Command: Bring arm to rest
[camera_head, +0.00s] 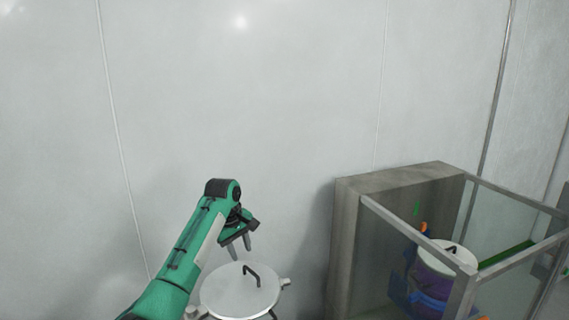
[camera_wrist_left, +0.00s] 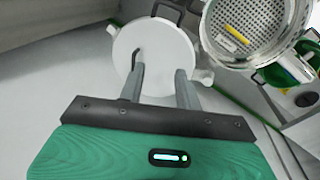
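My left arm comes in from the lower left in the head view. Its left gripper (camera_head: 238,247) hangs fingers-down just above a round white lid (camera_head: 232,298) with a black handle (camera_head: 252,272). In the left wrist view the two grey fingers of this gripper (camera_wrist_left: 160,76) stand apart with nothing visible between them, so it is open. The same white lid (camera_wrist_left: 165,48) lies beyond the fingers, and its handle (camera_wrist_left: 136,58) shows beside the left-hand fingertip. The fingers hide part of the lid. My right gripper is in neither view.
A grey-framed enclosure with clear panels (camera_head: 395,182) stands at the right and holds a purple container (camera_head: 432,286) with a white lid. A perforated metal sieve (camera_wrist_left: 262,22) with a yellow piece (camera_wrist_left: 238,34) is in the wrist view. Plain wall (camera_head: 250,100) fills the back.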

